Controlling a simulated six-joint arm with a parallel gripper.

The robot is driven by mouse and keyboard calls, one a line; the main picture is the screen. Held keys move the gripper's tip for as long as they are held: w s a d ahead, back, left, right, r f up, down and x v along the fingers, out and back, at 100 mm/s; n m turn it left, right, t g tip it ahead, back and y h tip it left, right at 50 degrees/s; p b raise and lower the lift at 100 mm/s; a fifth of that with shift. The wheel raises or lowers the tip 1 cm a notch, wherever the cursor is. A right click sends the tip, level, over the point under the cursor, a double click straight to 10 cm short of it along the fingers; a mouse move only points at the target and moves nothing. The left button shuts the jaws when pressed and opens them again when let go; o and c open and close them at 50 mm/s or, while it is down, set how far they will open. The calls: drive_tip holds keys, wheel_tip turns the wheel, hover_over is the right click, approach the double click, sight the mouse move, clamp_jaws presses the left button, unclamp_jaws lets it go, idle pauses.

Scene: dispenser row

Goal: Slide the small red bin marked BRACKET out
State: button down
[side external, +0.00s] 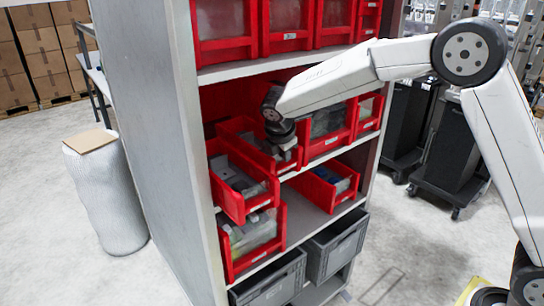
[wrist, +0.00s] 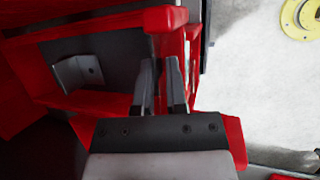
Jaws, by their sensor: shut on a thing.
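A red bin (side external: 236,127) sits on the middle shelf with its front toward the aisle. Its label is too small to read, so I cannot confirm that it says BRACKET. In the wrist view a bent grey metal piece with a hole (wrist: 78,72) lies inside a red bin (wrist: 105,24). My gripper (side external: 284,150) is at the front end of the bin, tilted down onto it. In the wrist view the two fingers of my gripper (wrist: 159,82) stand on either side of a red wall and are shut on it. The fingertips are partly hidden in the side view.
Red bins (side external: 328,125) stand close on the right. Another red bin (side external: 232,202) juts out at the lower left. A small red bin (side external: 333,182) and grey crates (side external: 335,246) sit lower. The upper shelf (side external: 232,72) is overhead. The floor in front is open.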

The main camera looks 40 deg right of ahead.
drive_tip(key=shift+s, duration=0.1)
drive_tip(key=s, duration=0.7)
drive_tip(key=shift+s, duration=0.15)
idle(0.5)
drive_tip(key=shift+r, duration=0.1)
drive_tip(key=c, duration=0.7)
unclamp_jaws()
drive_tip(key=shift+v, duration=3.95)
